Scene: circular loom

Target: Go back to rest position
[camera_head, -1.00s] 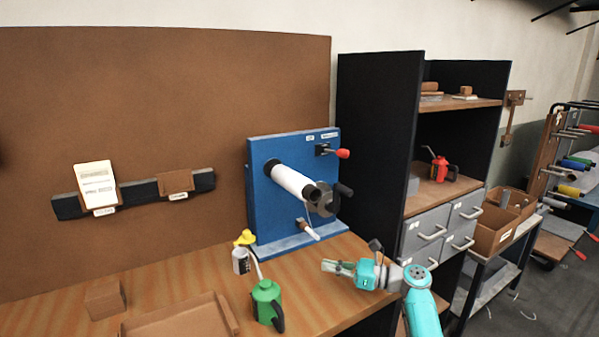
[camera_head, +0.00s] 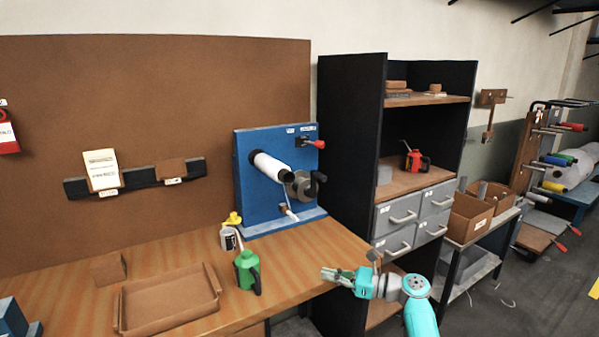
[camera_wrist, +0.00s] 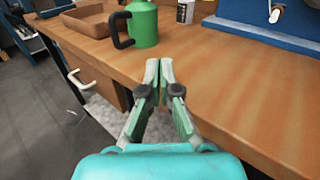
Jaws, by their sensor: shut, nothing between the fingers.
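My gripper (camera_head: 328,273) is on the teal arm at the lower right of the head view, by the right end of the wooden workbench (camera_head: 320,252). In the wrist view my gripper (camera_wrist: 159,64) points over the bench's front edge, its green fingertips together with nothing between them. A green oil can (camera_head: 246,272) with a black handle stands on the bench, left of the gripper and apart from it. It also shows in the wrist view (camera_wrist: 143,24), beyond the fingertips.
A blue machine panel (camera_head: 262,210) with a white roll and a crank stands at the back of the bench. A brown tray (camera_head: 168,300) lies front left. A dark shelf unit (camera_head: 345,150) with grey drawers stands behind the arm. Floor (camera_wrist: 40,110) shows left of the bench.

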